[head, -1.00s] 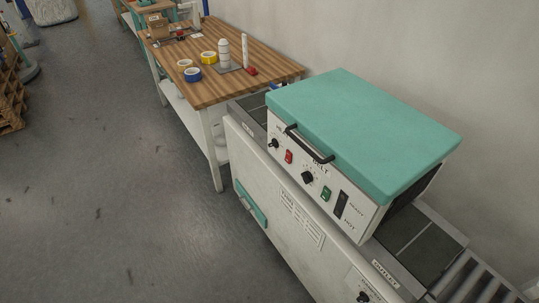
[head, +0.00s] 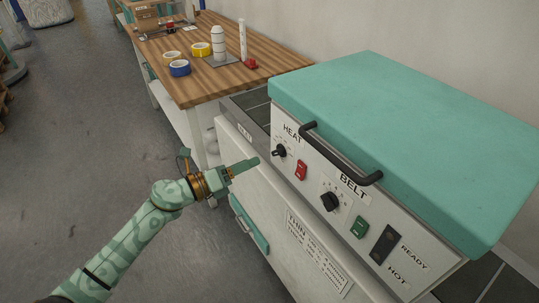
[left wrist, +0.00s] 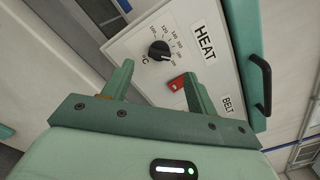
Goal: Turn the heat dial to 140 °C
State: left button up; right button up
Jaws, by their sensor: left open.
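The black heat dial (head: 279,151) sits on the white front panel of the machine under the label HEAT. In the left wrist view the heat dial (left wrist: 159,51) shows with a ring of temperature numbers around it. I cannot read for sure which number its pointer meets. My left gripper (head: 246,167) is just left of and below the dial in the head view, apart from it. In the left wrist view my left gripper (left wrist: 158,72) is open and empty, with the dial ahead between and beyond its fingertips. My right gripper is not in view.
A red switch (head: 300,171) is close to the heat dial; it also shows in the left wrist view (left wrist: 177,82). The belt dial (head: 329,201), a green switch (head: 359,227) and a black handle (head: 340,155) are further right. A wooden table (head: 205,88) with tape rolls stands behind.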

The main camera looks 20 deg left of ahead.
aim_at(274, 153)
pick_arm(q)
jog(key=x, duration=0.7)
jog(key=shift+w+d+b, duration=0.15)
jog(key=shift+d+b, duration=0.1)
jog(key=shift+b, duration=0.15)
jog(key=shift+c, duration=0.4)
jog(key=c, duration=0.9)
